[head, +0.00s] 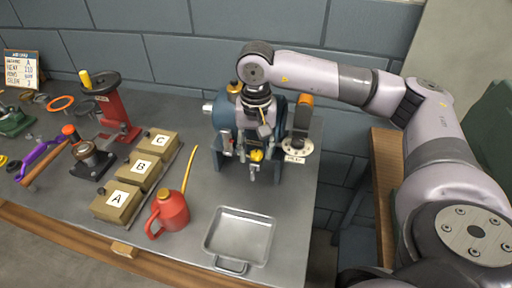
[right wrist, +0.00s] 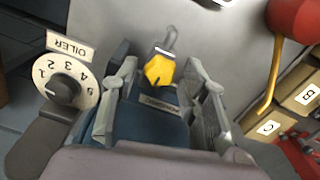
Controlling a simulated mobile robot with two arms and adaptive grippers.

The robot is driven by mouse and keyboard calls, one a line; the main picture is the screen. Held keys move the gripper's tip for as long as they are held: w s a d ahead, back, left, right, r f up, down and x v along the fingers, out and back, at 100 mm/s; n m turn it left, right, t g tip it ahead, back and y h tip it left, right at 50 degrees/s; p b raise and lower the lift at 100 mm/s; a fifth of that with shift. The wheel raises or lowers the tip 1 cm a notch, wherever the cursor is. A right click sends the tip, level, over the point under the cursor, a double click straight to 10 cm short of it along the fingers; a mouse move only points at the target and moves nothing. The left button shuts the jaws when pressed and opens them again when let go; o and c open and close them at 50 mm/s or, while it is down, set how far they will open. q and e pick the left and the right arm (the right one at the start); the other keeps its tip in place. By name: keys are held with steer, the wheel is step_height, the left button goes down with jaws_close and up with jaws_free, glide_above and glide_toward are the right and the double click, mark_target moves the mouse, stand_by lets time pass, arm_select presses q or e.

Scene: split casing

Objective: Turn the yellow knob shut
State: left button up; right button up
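The yellow knob (head: 257,155) is on the front of the blue split casing (head: 264,195), low down. In the right wrist view the knob (right wrist: 158,72) is a yellow cap beside a grey metal stem or lever. My right gripper (head: 246,140) reaches down over the casing from above. In the right wrist view its two fingers (right wrist: 163,82) are spread wide, with the knob showing between and just past their tips. No finger visibly touches the knob. A label on the casing below the knob is hard to read. My left gripper is not in view.
An oiler dial (head: 297,146) with numbers stands close right of the casing, under an orange-topped part (head: 305,101). A red oil can (head: 172,211), metal tray (head: 209,235) and boxes A (head: 117,199), B and C stand left and in front. A red press (head: 117,108) is further left.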

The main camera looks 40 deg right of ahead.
jaws_close()
steer(key=shift+f+m+b, duration=0.25)
steer(key=shift+m+b, duration=0.45)
steer(key=shift+b, duration=0.1)
steer(key=shift+m+b, duration=0.35)
steer(key=shift+m, duration=0.15)
steer(key=shift+r+m+b, duration=0.25)
steer(key=shift+m+b, duration=0.2)
steer(key=shift+m, duration=0.65)
steer(key=shift+o, duration=1.1)
jaws_free()
